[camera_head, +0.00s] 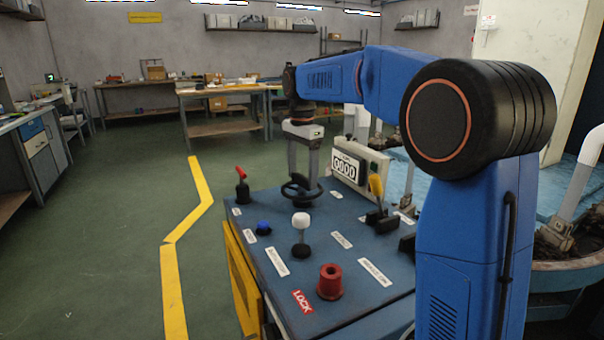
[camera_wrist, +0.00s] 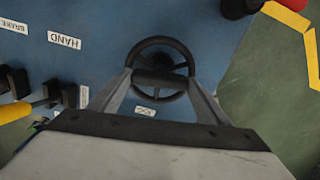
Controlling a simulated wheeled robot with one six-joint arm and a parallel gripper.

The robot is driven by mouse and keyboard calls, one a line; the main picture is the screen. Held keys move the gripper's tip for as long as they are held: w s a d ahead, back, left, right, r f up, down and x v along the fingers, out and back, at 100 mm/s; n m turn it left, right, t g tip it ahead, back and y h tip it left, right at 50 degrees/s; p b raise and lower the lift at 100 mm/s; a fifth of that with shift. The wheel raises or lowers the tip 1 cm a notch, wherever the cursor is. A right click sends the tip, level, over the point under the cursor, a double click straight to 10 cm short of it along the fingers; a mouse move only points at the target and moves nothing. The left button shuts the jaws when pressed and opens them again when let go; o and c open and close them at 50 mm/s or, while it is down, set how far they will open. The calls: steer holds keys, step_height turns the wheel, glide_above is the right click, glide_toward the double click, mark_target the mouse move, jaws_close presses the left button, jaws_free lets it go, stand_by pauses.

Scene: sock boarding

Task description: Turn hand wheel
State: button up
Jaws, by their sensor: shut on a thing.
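The black hand wheel (camera_head: 302,190) stands on the blue control panel (camera_head: 340,235), near its far edge. It also shows in the wrist view (camera_wrist: 160,58), a dark spoked ring between my fingers. My gripper (camera_head: 304,180) reaches down from above onto the wheel. In the wrist view my gripper (camera_wrist: 160,82) has its two grey fingers at the wheel's near part, shut on it. The exact contact at the fingertips is partly hidden.
On the panel stand a red-handled lever (camera_head: 241,185), a blue button (camera_head: 263,228), a white-knobbed lever (camera_head: 301,230), a red knob (camera_head: 330,282) and a yellow-handled lever (camera_head: 377,190). A counter box (camera_head: 347,168) stands right of the wheel. Open floor (camera_head: 110,240) lies left.

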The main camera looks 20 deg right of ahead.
mark_target(302, 176)
steer(key=shift+m, duration=0.8)
steer(key=o, duration=1.1)
steer(key=shift+c, duration=0.2)
step_height(302, 176, up, 17)
steer(key=shift+r, duration=0.2)
